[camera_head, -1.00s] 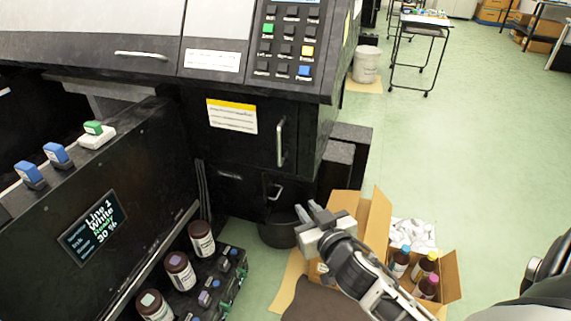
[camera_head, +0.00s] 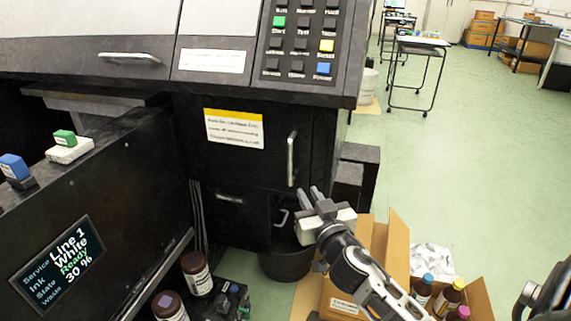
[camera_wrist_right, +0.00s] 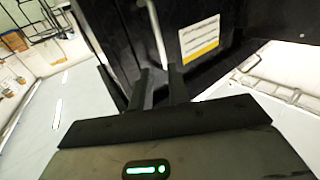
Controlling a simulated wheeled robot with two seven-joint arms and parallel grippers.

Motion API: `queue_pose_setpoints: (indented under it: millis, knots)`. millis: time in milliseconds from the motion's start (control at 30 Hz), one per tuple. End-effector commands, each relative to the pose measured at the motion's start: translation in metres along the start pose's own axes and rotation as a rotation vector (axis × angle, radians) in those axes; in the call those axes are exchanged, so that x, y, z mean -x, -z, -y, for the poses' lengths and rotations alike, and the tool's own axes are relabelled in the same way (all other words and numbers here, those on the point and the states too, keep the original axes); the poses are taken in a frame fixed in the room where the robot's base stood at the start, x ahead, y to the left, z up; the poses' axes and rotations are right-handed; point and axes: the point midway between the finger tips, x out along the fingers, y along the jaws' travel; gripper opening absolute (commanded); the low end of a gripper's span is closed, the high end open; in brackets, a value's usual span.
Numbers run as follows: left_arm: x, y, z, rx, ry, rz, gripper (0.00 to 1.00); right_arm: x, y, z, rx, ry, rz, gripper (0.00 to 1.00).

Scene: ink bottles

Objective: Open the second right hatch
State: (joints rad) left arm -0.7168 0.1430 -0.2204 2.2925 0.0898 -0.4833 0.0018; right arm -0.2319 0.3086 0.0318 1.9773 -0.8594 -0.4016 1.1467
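A black hatch (camera_head: 234,160) with a yellow-topped white label is shut on the front of the printer, with a vertical silver handle (camera_head: 291,160) at its right side. Below it is a smaller shut black hatch (camera_head: 240,222) with a short silver handle (camera_head: 280,217). My right gripper (camera_head: 309,193) is just right of and below the vertical handle's lower end, its fingers apart and empty. In the right wrist view, the vertical handle (camera_wrist_right: 157,32) lies ahead of the gap between the fingertips (camera_wrist_right: 157,75). Contact cannot be seen. My left gripper is out of view.
A black bucket (camera_head: 286,264) stands under the small hatch. An open cardboard box (camera_head: 398,250) and a box of ink bottles (camera_head: 440,300) stand beside my right arm. A black unit with a screen (camera_head: 60,260) fills the left.

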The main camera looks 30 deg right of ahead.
Motion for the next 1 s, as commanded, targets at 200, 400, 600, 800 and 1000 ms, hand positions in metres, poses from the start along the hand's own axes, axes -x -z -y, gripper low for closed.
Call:
queue_pose_setpoints:
  millis: [200, 400, 600, 800, 1000]
  knots:
    - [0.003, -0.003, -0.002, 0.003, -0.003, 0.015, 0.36, -0.045, 0.003, -0.001, 0.004, -0.002, -0.003, 0.18]
    - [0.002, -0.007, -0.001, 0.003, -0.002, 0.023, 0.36, -0.089, 0.002, -0.001, 0.003, -0.002, -0.002, 0.18]
    - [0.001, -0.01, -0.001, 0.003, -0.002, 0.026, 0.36, -0.125, 0.002, -0.001, 0.003, -0.003, -0.002, 0.18]
    - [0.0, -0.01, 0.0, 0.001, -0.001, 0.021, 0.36, -0.143, 0.001, -0.001, 0.002, -0.002, 0.0, 0.18]
    - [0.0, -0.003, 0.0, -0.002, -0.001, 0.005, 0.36, -0.147, 0.0, -0.001, 0.002, 0.0, 0.001, 0.18]
